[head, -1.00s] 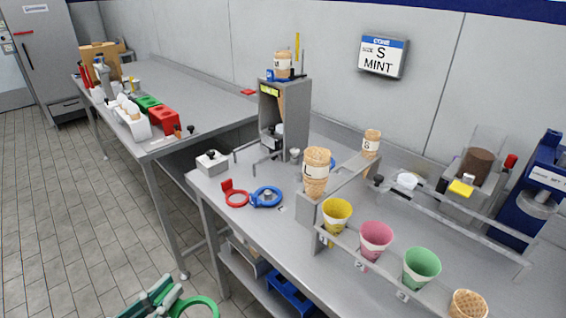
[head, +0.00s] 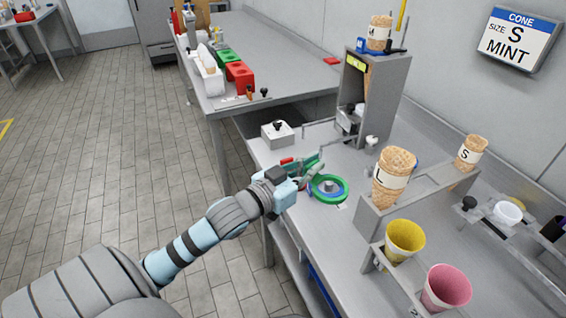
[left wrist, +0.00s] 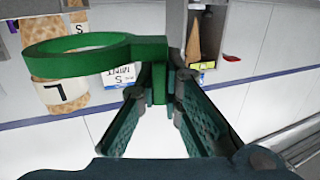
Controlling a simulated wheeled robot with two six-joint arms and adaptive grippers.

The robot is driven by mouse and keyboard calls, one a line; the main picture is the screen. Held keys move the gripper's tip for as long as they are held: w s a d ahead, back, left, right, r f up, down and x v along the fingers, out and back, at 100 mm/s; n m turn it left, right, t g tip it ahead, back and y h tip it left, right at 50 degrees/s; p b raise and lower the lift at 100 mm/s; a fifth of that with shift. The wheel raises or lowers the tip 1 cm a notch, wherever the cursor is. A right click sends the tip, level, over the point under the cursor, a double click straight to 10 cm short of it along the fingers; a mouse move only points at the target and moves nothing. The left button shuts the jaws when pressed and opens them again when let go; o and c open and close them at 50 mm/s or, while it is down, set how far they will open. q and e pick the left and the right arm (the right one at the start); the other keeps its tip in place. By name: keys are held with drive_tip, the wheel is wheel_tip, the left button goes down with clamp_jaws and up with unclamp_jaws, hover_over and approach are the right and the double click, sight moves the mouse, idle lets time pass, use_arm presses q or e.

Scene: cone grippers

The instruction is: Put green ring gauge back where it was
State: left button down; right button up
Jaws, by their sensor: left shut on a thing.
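The green ring gauge (head: 346,190) is held in my left gripper (head: 308,173). In the left wrist view, the shut fingers grip the gauge's flat tab (left wrist: 158,75), and the ring sticks out to the left. In the head view the ring appears over the blue ring gauge (head: 321,190), which shows inside it with a grey post. I cannot tell whether the green ring touches the blue one or hangs above it. The red ring gauge (head: 287,161) is mostly hidden behind my left gripper. My right gripper is out of view.
A grey box with a black knob (head: 278,133) stands left of the gauges. A grey dispenser tower (head: 367,95) is behind. The cone rack with the L cone (head: 391,178) and yellow cup (head: 404,240) is close on the right.

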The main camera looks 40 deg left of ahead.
use_arm(q)
drive_tip(key=w+a+r+n+g+y+b, duration=0.1)
drive_tip(key=w+a+r+n+y, duration=0.3)
drive_tip(key=a, duration=0.3)
drive_tip(key=w+a+r+n+g+y, duration=0.1)
drive_tip(key=w+a+r+n+y, duration=0.1)
drive_tip(key=a+r+y, duration=0.4)
drive_tip(key=w+a+r+n+g+y+b, duration=0.1)
drive_tip(key=w+a+r+n+y, duration=0.25)
drive_tip(key=a, duration=0.45)
drive_tip(key=shift+g, duration=0.3)
drive_tip(key=f+b, duration=0.1)
drive_tip(key=f, duration=0.5)
drive_tip(key=f+b, duration=0.2)
drive_tip(key=f, duration=0.5)
drive_tip(key=s+f+b, duration=0.1)
drive_tip(key=f+b, duration=0.1)
drive_tip(key=f, duration=0.5)
drive_tip(key=shift+a+f, duration=0.15)
drive_tip(key=shift+f+b, duration=0.5)
drive_tip(key=c, duration=2.2)
unclamp_jaws()
drive_tip(key=shift+f, duration=0.1)
drive_tip(key=o, duration=0.4)
drive_tip(key=shift+o, duration=0.2)
